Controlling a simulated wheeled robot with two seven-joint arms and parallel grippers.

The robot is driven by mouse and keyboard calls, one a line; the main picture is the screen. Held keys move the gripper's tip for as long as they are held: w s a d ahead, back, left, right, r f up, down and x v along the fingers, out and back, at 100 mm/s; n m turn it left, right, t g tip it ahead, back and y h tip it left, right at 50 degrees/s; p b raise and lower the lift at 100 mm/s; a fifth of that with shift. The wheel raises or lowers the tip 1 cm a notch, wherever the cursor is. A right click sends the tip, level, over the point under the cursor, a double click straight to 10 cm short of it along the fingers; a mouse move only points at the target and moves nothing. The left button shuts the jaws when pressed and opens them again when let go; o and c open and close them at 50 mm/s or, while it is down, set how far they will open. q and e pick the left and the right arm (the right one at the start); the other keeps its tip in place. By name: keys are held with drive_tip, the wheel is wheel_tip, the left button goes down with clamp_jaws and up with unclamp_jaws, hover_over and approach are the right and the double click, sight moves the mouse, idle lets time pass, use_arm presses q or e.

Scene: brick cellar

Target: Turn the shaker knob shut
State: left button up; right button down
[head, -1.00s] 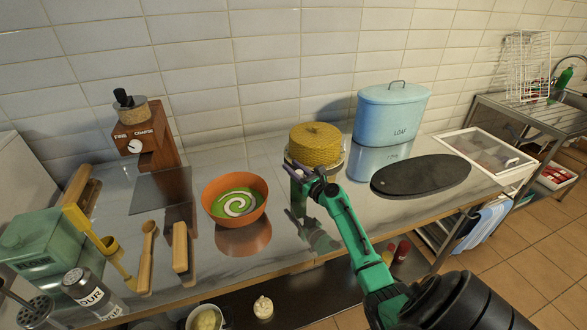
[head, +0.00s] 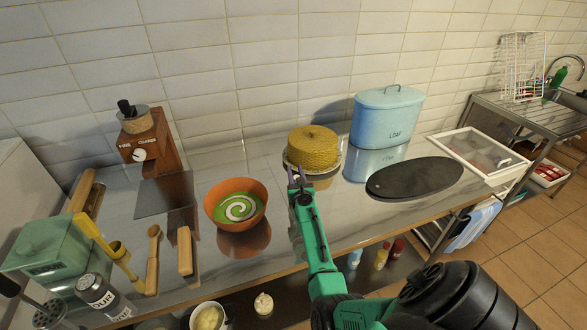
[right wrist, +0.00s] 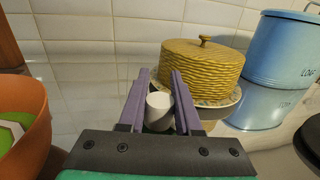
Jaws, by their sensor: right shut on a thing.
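A small white cylindrical piece (right wrist: 160,101) sits between the purple fingers of my right gripper (right wrist: 158,92) in the right wrist view. It looks like the shaker's knob, with a bit of green under it. In the head view my right gripper (head: 299,178) is over the counter, just in front of the yellow cake-like dome, and its hand and arm hide the shaker. The gripper is shut on the white piece. Which way the knob is turned cannot be told. My left gripper is not in view.
An orange bowl (head: 256,213) stands left of my right gripper. The yellow dome (head: 313,147) and blue LOAF bin (head: 386,118) stand behind. A dark oval board (head: 415,178) lies to the right. A grinder (head: 146,143) with a white dial stands at the back left.

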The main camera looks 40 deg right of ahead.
drive_tip(key=shift+s+d+f+m+g+h+b, duration=0.1)
drive_tip(key=shift+m+g+h+b, duration=0.1)
drive_tip(key=shift+m+g+h, duration=0.35)
drive_tip(key=shift+d+f+m+g+h+b, duration=0.1)
drive_tip(key=shift+m+g+h+b, duration=0.2)
drive_tip(key=shift+h, duration=0.35)
drive_tip(key=shift+s+r+m+g+h, duration=0.1)
drive_tip(key=shift+m+g+h, duration=0.15)
drive_tip(key=shift+m+h, duration=0.1)
drive_tip(key=shift+d, duration=0.1)
drive_tip(key=c, duration=0.6)
unclamp_jaws()
